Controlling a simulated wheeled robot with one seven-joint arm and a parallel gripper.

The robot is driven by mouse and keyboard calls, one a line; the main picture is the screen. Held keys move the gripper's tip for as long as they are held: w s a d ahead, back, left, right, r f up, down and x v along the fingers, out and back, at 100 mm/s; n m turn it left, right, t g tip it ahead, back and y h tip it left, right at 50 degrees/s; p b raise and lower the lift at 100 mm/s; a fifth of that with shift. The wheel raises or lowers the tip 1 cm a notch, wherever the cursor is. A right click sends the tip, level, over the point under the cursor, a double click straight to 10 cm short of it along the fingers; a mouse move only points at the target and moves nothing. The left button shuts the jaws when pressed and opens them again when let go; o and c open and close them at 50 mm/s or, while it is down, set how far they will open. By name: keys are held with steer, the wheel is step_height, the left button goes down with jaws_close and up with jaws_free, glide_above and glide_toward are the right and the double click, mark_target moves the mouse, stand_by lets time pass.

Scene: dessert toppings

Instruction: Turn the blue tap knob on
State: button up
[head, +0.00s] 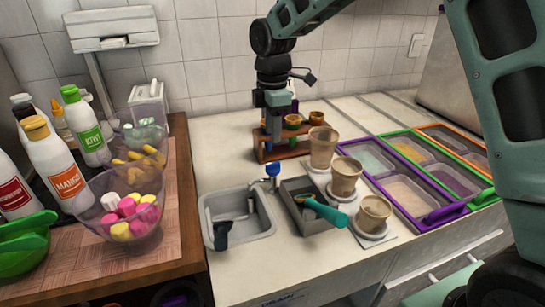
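The blue tap knob (272,169) stands at the back right corner of the small grey sink (264,214). My gripper (274,133) points down behind and above the knob, apart from it, in front of the wooden rack. The fingers are small and dark against the rack, so I cannot tell how far apart they are. The tap's spout is too small to make out clearly.
A wooden rack (282,152) with cups stands close by my gripper. Right of the sink are a grey tray (310,226) with a teal-handled scoop (326,211), several beige cups and coloured-rim bins. Bottles and a sweets bowl (122,232) stand left. Counter left of the rack is clear.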

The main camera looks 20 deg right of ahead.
mark_target(273, 163)
step_height(273, 163, down, 9)
steer(key=shift+f, duration=0.15)
steer(key=shift+c, duration=0.3)
steer(key=shift+p, duration=0.3)
jaws_close()
